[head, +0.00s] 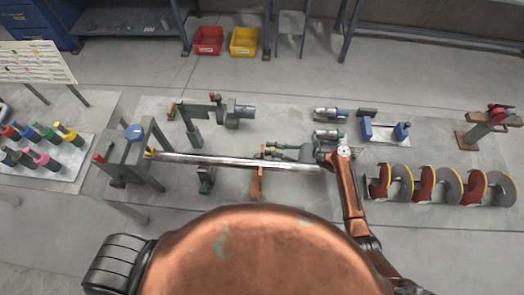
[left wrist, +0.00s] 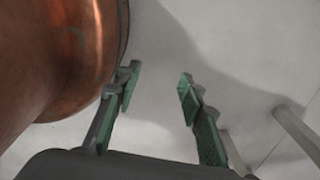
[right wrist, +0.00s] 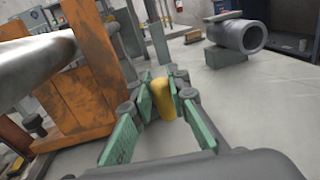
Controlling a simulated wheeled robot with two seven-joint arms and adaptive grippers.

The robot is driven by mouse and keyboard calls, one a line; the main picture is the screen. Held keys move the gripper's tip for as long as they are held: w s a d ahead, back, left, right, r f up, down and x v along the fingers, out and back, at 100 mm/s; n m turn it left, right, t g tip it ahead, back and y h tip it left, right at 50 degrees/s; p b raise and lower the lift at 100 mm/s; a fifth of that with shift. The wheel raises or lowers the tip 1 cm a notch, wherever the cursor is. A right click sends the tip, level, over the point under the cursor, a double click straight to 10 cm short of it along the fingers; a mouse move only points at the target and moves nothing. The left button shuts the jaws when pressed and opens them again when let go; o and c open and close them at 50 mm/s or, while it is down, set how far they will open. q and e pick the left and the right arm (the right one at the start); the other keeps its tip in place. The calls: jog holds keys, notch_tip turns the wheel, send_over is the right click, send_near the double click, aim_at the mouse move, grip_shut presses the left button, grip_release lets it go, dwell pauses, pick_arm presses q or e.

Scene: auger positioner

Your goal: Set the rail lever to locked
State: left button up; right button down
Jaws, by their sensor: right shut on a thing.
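The rail (head: 230,161) is a long pale metal bar running across the bench from a grey housing (head: 125,160) at the left. A yellow lever grip (right wrist: 165,100), which I take for the rail lever, stands between the green pads of my right gripper (right wrist: 162,90). The right gripper is shut on it, beside the rail and an orange post (right wrist: 78,78). In the head view my right gripper (head: 268,151) is small, just behind the rail, and the lever cannot be made out there. My left gripper (left wrist: 158,84) is open and empty above the floor.
Discs with red parts (head: 432,184) stand at the right. Blue brackets (head: 384,131) and grey cylinders (head: 328,114) lie behind my right arm. A grey clamp device (head: 215,112) stands behind the rail. Coloured-handled tools (head: 40,150) fill a tray at the left.

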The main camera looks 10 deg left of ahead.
jog(key=c, duration=2.1)
grip_release()
jog(key=shift+d, duration=0.1)
pick_arm(q)
jog(key=shift+w, duration=0.65)
pick_arm(e)
jog(key=d, duration=1.1)
jog(key=shift+d, duration=0.4)
